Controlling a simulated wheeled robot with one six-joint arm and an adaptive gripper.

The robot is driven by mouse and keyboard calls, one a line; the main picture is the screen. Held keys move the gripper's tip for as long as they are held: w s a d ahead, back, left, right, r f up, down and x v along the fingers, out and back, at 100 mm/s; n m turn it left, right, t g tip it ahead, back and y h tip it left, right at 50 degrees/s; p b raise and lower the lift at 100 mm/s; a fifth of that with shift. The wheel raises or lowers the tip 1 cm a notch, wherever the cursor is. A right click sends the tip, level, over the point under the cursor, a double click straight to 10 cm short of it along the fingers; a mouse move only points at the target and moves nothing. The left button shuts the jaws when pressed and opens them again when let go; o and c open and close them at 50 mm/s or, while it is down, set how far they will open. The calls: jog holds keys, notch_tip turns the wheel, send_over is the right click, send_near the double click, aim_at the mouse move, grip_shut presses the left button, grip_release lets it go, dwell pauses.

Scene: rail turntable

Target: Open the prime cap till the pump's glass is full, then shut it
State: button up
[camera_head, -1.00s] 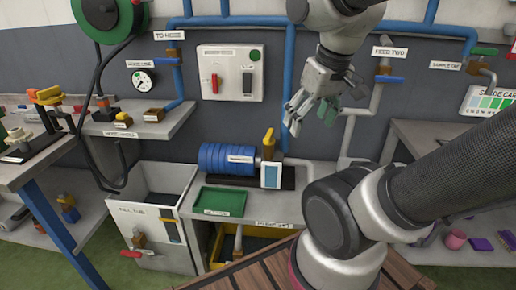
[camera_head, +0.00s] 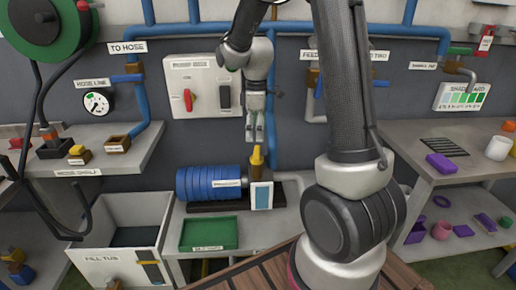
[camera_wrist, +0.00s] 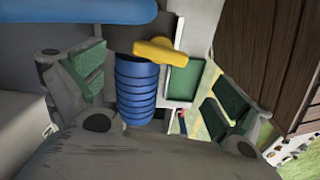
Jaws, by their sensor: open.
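The blue ribbed pump (camera_head: 205,184) lies on a shelf below the wall panel. The yellow prime cap (camera_head: 257,160) stands at the pump's right end. The pump's glass (camera_head: 262,196) is a pale blue pane in a white frame; I cannot tell its level.
A green tray (camera_head: 209,234) sits in front of the pump, with the fill tub (camera_head: 105,262) to its left. Behind my gripper is a white wall panel with a red lever (camera_head: 188,100). Blue pipes (camera_head: 272,110) run along the wall. A right-hand bench (camera_head: 470,160) holds small items.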

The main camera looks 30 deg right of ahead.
aim_at(257, 151)
notch_tip(257, 151, down, 8)
jog(key=shift+r, duration=0.1)
dwell(0.4)
jog(key=c, duration=1)
